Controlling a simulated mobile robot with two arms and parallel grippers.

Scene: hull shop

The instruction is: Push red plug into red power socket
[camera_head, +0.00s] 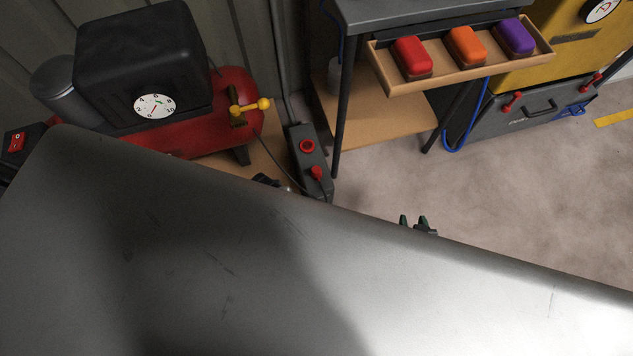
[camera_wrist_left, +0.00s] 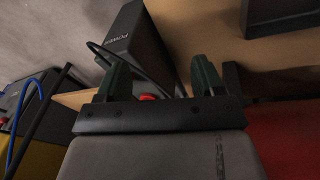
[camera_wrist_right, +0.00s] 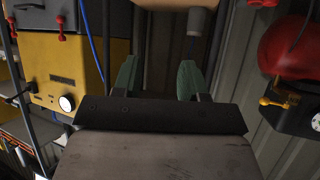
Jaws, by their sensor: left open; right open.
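In the head view a dark power box (camera_head: 318,187) lies left of centre, with a red ring-shaped socket (camera_head: 307,146) on its top face. The red plug (camera_head: 317,172) is at the box's near part, apart from the ring; a thin cable runs close by. In the left wrist view my left gripper (camera_wrist_left: 153,66) is open, facing the dark box (camera_wrist_left: 132,38) marked POWER. A red part (camera_wrist_left: 148,97) shows low between its fingers; I cannot tell whether it is plug or socket. My right gripper (camera_head: 418,224) is open and empty, right of the box; its wrist view shows both fingers apart (camera_wrist_right: 157,62).
A red compressor (camera_head: 235,90) stands left of the box. A shelf unit (camera_head: 395,15) with a tray (camera_head: 465,72) stands right of it. Floor to the right is clear.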

